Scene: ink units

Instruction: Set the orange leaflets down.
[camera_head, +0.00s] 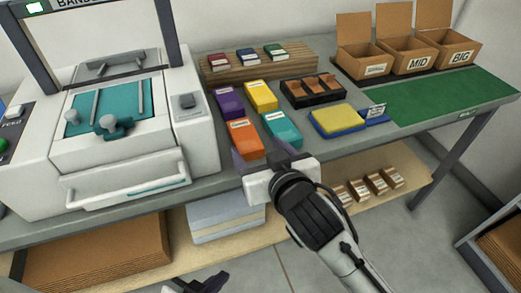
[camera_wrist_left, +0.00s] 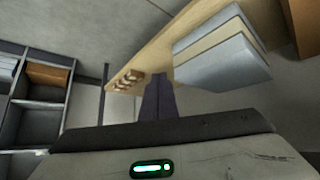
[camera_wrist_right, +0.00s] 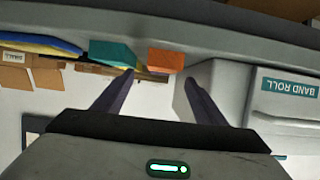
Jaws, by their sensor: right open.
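The orange leaflets (camera_head: 243,136) form a small stack with a pale label, resting on the grey bench between the white machine and the teal stack. They also show in the right wrist view (camera_wrist_right: 165,61), ahead of the gap between the fingers. My right gripper (camera_head: 263,149) is open and empty at the bench's front edge, just in front of the orange and teal stacks, apart from the orange one as far as I can tell. My left gripper (camera_head: 208,284) is low, below the bench, at the bottom edge of the head view. In the left wrist view its fingers (camera_wrist_left: 158,98) are together with nothing between them.
The teal stack (camera_head: 282,129) is close right of the orange one; purple (camera_head: 229,103) and yellow (camera_head: 260,96) stacks are behind. A banding machine (camera_head: 120,165) stands left. A black tray (camera_head: 312,91), blue-and-yellow pad (camera_head: 338,120) and green mat (camera_head: 440,100) lie right.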

